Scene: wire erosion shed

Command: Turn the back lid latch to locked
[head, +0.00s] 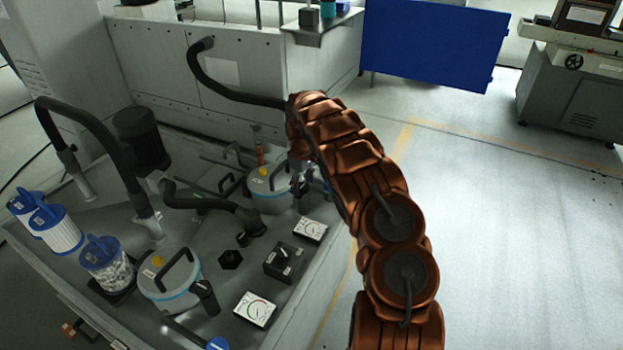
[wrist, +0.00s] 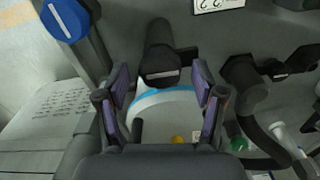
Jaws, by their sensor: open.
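The back lid (head: 268,182), round and pale with a blue band and yellow knob, sits on the tank deck in the head view. In the wrist view, the lid (wrist: 150,120) lies below my gripper. A dark cylindrical latch (wrist: 159,45) with a pale bar on its end stands at its rim. My gripper (wrist: 158,72) is open, with a purple-padded finger on either side of the latch and visible gaps. In the head view my gripper (head: 300,178) is beside the back lid, hiding its latch. I cannot tell the latch's set position.
A front lid (head: 168,280) with a dark latch (head: 205,297) stands nearer. Dial gauges (head: 255,309) and a black box (head: 284,262) are on the deck. A blue knob (wrist: 65,18) is at upper left in the wrist view; a black hose (wrist: 245,85) is at right.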

